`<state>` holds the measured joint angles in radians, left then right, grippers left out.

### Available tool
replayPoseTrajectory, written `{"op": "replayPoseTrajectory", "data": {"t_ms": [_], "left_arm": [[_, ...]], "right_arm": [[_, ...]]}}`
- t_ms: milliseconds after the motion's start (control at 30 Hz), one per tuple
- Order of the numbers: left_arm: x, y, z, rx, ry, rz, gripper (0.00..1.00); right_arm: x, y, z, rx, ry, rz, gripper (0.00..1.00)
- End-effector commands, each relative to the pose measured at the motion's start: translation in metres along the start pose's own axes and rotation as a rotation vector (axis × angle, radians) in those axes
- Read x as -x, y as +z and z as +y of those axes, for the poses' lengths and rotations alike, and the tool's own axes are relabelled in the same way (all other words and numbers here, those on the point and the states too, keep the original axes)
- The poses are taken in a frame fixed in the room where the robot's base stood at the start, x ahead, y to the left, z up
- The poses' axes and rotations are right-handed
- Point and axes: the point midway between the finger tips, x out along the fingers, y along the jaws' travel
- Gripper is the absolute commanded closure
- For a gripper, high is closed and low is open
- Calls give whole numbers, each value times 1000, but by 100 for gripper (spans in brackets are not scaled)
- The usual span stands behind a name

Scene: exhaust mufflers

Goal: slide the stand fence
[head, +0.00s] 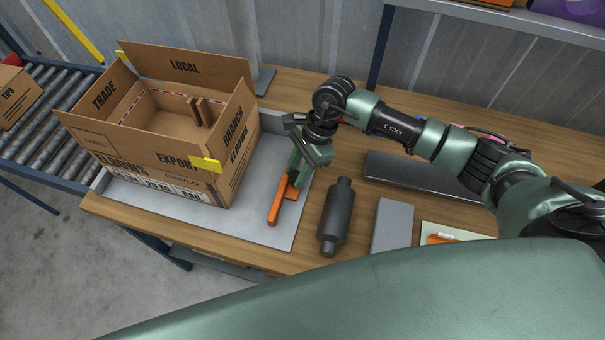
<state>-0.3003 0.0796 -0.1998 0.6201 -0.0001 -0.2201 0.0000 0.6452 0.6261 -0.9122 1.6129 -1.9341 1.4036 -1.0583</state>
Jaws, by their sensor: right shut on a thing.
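The orange fence (276,209) is a narrow bar lying along the right part of the grey stand plate (255,222). My right gripper (294,180) points down from above and is shut on the fence near its far end. The fingers hide part of the fence there. An open cardboard box (235,178) stands on the plate to the left of the fence, with a strip of bare plate between them. My left gripper is not in view.
A dark muffler (337,217) lies on the wooden table just right of the plate. A grey block (392,224) and a long dark slab (420,174) lie further right. A roller conveyor (45,140) runs at the left.

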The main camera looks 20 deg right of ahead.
Motion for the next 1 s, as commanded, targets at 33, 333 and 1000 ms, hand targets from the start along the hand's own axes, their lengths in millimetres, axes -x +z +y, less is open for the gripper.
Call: {"op": "replayPoseTrajectory", "data": {"t_ms": [33,333,1000], "left_arm": [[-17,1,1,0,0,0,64],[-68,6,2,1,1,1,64],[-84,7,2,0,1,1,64]], "right_arm": [[-9,8,-12,6,-13,-8,100],[-25,49,-56,7,-15,-8,100],[-26,69,-74,2,-9,-4,48]]}}
